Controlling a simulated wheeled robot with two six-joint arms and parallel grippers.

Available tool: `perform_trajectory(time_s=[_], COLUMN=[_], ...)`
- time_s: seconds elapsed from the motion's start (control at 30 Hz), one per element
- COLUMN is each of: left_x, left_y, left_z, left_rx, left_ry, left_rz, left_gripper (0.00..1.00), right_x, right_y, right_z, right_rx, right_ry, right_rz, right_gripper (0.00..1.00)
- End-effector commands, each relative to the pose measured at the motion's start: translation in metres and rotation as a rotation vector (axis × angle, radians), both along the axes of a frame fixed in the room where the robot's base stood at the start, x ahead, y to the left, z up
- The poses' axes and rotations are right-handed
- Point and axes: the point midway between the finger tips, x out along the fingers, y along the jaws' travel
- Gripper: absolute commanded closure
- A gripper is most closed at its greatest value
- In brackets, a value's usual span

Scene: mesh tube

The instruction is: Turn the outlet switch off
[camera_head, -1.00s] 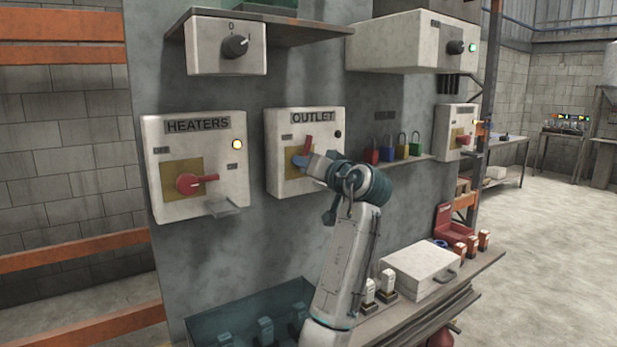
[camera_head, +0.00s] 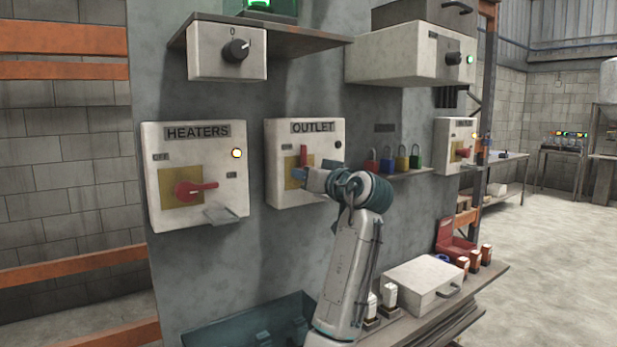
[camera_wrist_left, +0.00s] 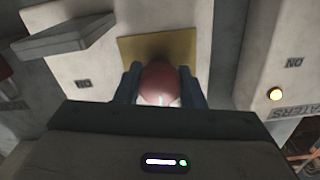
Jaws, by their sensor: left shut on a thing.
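The outlet switch box (camera_head: 329,187) is a pale panel labelled OUTLET on the grey wall, with a dark, unlit lamp at its upper right. Its red handle (camera_head: 304,155) points straight up over a yellow plate (camera_head: 291,177). My left gripper (camera_head: 301,175) is at the switch, shut on the red knob. In the left wrist view the blue fingers lie on both sides of the rounded red knob (camera_wrist_left: 159,82), in front of the yellow plate (camera_wrist_left: 180,45). My arm hides the box's lower right part. My right gripper is not in view.
The HEATERS box (camera_head: 160,150) to the left has a lit amber lamp and a sideways red handle. A shelf (camera_head: 265,38) juts out above. A white case (camera_head: 420,285) sits on the bench below.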

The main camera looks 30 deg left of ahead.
Motion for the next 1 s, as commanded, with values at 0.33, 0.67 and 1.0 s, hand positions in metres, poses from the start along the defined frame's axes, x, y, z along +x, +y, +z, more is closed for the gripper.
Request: perform_trajectory(time_s=[0.33, 0.67, 1.0], left_x=[0.0, -0.006, -0.031], left_y=[0.0, -0.018, -0.079], left_z=[-0.002, -0.002, -0.003], left_rx=[-0.003, -0.002, -0.005], left_ry=[0.002, -0.001, 0.0], left_rz=[0.0, -0.004, -0.005], left_gripper=[0.43, 0.43, 0.43], right_x=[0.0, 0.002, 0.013], right_y=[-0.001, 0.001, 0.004], right_z=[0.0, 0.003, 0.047], right_rx=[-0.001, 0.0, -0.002], right_ry=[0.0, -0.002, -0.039], right_rz=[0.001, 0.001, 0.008], right_gripper=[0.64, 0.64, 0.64])
